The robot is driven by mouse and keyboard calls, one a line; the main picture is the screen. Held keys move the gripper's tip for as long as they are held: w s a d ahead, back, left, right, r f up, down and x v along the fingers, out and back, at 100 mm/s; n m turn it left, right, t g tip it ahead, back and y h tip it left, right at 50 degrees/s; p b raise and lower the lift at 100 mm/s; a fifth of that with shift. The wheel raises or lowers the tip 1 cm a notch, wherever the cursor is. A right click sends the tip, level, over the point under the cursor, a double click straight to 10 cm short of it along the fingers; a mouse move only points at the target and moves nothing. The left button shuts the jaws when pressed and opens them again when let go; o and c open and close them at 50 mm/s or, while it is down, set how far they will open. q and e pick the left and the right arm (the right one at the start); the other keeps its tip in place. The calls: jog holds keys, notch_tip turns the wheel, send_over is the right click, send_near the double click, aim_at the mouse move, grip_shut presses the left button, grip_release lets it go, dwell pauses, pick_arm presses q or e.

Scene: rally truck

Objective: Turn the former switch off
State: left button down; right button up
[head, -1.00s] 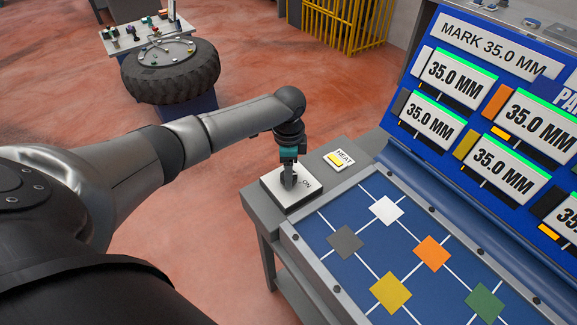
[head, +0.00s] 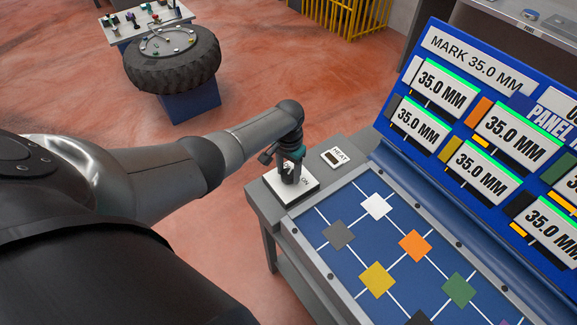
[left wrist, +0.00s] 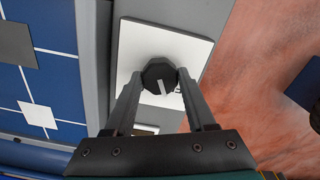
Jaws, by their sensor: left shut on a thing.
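The former switch is a black rotary knob (left wrist: 160,72) with a white pointer line, on a white plate (left wrist: 143,38). In the left wrist view the line points down and slightly right. My left gripper (head: 290,178) is at the knob, its two fingers on either side, shut on it. In the head view the gripper hides most of the knob; part of the ON label shows on the plate (head: 310,187). The HEAT indicator (head: 333,158) beside it has a dark window. My right gripper is not in view.
A blue panel with coloured diamonds (head: 415,245) lies right of the switch. Behind it stands a sloped blue display board (head: 440,150) reading 35.0 MM. A tyre (head: 172,62) on a blue stand is at the back left. Open red floor lies left of the bench (head: 268,208).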

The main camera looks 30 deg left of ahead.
aim_at(288, 173)
pick_arm(q)
jog(key=n+p, duration=0.1)
jog(key=n, duration=0.4)
jog(key=shift+p, duration=0.35)
dwell(0.4)
jog(key=shift+c, duration=1.1)
grip_release()
jog(key=shift+r, duration=0.1)
notch_tip(288, 173, up, 6)
jog(key=p, duration=0.3)
notch_tip(288, 173, up, 9)
jog(key=p, duration=0.1)
jog(key=shift+p, duration=0.35)
